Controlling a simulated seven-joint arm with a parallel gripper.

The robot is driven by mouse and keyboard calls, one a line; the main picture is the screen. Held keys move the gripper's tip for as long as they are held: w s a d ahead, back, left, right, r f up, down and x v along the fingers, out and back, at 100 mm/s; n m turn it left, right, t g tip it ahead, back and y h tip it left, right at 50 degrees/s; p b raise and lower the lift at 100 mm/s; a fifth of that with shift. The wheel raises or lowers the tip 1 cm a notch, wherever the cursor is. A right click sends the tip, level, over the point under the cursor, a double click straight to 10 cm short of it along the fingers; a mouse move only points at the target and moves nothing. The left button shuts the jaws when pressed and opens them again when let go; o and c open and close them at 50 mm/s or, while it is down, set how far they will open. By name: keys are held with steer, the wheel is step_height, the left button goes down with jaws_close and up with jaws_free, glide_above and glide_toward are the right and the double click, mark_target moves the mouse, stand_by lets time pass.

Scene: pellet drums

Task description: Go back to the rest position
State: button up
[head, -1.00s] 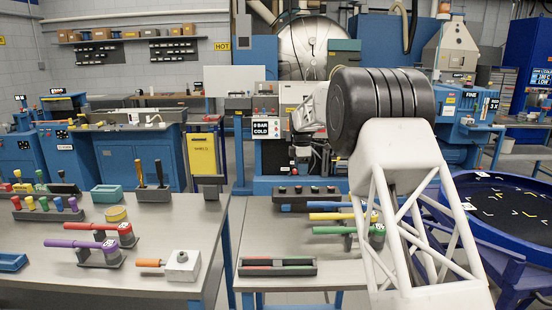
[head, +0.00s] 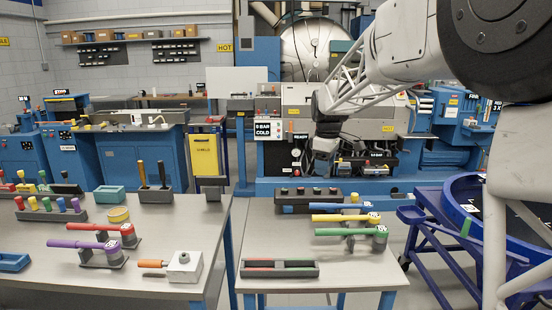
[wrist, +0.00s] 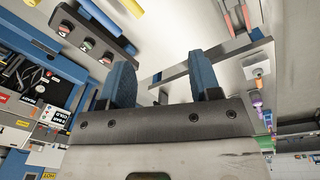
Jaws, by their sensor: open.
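My gripper (head: 322,160) hangs in the air at the middle of the head view, in front of the blue and grey machine and above the far side of the right bench. In the wrist view its two blue fingers (wrist: 162,75) are spread apart with nothing between them. My white lattice arm reaches down to it from the upper right. The gripper looks clear of the bench and of the tools on it.
The right bench (head: 345,270) holds blue, yellow and green handled tools (head: 345,233), a dark button block (head: 307,196) and a dark tray (head: 278,270). The left bench (head: 150,260) carries more tools. A blue drum (head: 465,188) stands at right.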

steer(key=s+d+m+t, duration=0.1)
steer(key=s+m, duration=0.2)
steer(key=s, duration=1)
steer(key=s+d+m, duration=0.2)
steer(key=s+m, duration=0.1)
steer(key=s, duration=1)
steer(key=s+f+m, duration=0.3)
steer(key=s+f, duration=0.1)
steer(key=s, duration=0.7)
steer(key=s+f+m, duration=0.3)
steer(key=s+f, duration=0.1)
steer(key=s, duration=0.7)
steer(key=shift+d+f+m+t, duration=0.3)
steer(key=shift+d, duration=0.05)
